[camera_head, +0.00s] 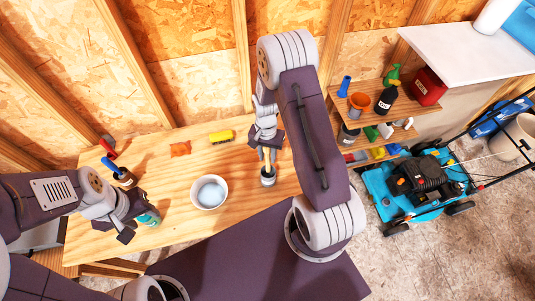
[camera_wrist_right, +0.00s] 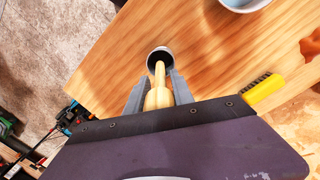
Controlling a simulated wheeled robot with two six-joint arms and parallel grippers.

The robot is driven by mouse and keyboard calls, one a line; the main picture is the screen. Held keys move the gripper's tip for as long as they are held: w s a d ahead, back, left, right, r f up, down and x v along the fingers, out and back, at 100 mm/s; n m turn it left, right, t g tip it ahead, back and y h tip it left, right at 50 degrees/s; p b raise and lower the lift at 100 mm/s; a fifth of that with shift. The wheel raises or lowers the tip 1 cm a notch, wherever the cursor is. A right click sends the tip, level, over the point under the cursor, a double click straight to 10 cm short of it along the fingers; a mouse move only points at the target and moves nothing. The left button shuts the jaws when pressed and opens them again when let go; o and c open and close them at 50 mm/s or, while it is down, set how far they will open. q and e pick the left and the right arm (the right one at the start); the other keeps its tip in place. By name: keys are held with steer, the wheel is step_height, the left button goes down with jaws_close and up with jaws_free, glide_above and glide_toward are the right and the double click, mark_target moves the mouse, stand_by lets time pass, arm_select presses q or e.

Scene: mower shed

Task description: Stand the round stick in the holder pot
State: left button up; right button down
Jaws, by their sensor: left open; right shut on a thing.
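The round stick (camera_wrist_right: 158,97), pale yellow wood, is between the fingers of my right gripper (camera_wrist_right: 157,85), which is shut on it. In the right wrist view its far end lies over the dark mouth of the holder pot (camera_wrist_right: 153,50). In the head view the pot (camera_head: 268,182) stands upright on the table below my right gripper (camera_head: 267,148), and the stick reaches down to its mouth. I cannot tell how deep the end sits. My left gripper (camera_head: 133,229) is open, close beside a teal can (camera_head: 151,217) at the table's left.
A white bowl (camera_head: 209,192) stands left of the pot. A yellow brush (camera_head: 221,136), an orange piece (camera_head: 180,148) and a dark cup of tools (camera_head: 124,177) are on the wooden table (camera_head: 180,220). Shelves (camera_head: 372,92) and a blue mower (camera_head: 420,180) are at the right.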

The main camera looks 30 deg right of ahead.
mark_target(267, 149)
step_height(267, 149, down, 6)
steer(key=b, duration=0.3)
steer(key=shift+r+b, duration=0.15)
steer(key=shift+b, duration=0.2)
steer(key=c, duration=1)
jaws_free()
steer(key=r, duration=0.3)
steer(key=r+b, duration=0.1)
steer(key=r, duration=0.5)
steer(key=shift+w, duration=0.4)
steer(key=shift+d, duration=0.1)
